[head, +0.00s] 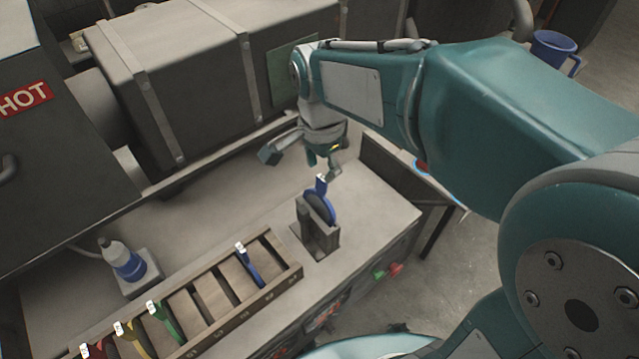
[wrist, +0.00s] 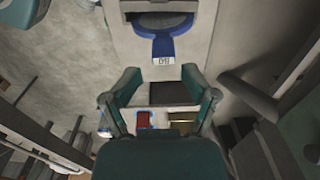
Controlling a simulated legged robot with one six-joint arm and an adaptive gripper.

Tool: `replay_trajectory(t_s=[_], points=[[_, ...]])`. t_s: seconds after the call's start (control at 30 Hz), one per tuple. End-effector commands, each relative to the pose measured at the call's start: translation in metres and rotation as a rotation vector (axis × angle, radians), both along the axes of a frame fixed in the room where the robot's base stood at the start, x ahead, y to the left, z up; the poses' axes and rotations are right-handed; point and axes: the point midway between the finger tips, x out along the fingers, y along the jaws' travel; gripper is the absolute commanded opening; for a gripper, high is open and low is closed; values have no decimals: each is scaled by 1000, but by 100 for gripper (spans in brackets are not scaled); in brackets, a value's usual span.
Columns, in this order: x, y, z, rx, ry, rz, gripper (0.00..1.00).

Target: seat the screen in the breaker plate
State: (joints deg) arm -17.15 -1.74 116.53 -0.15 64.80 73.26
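A blue round screen (head: 320,208) with a white-labelled tab stands upright in a slotted grey block (head: 322,238) on the bench. In the wrist view its blue rim and tab (wrist: 163,46) show ahead of my fingers, at the top. My gripper (head: 308,166) is above and behind the block, apart from the tab. In the wrist view my gripper (wrist: 160,92) has its two fingers wide apart with nothing between them. I cannot tell for sure which part is the breaker plate, or how deep the blue screen sits in the block.
A slotted wooden rack (head: 280,284) left of the block holds several coloured screens, including another blue one (head: 249,265). A bottle (head: 122,262) stands farther left. The large dark machine housing (head: 190,80) rises behind the bench. A blue mug (head: 553,48) is at the far right.

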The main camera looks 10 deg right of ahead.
Motion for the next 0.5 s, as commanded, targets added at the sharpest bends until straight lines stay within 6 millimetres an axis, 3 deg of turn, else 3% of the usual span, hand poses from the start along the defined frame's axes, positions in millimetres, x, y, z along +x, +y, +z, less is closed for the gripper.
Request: replay_trajectory(t_s=[0.13, 0.17, 0.27, 0.5], points=[[0, 0, 16, 0, -1, 1, 70], [0, 0, 18, 0, -1, 1, 77], [0, 1, 21, -4, -2, 36, 77], [-3, 5, 24, -44, -8, 447, 77]])
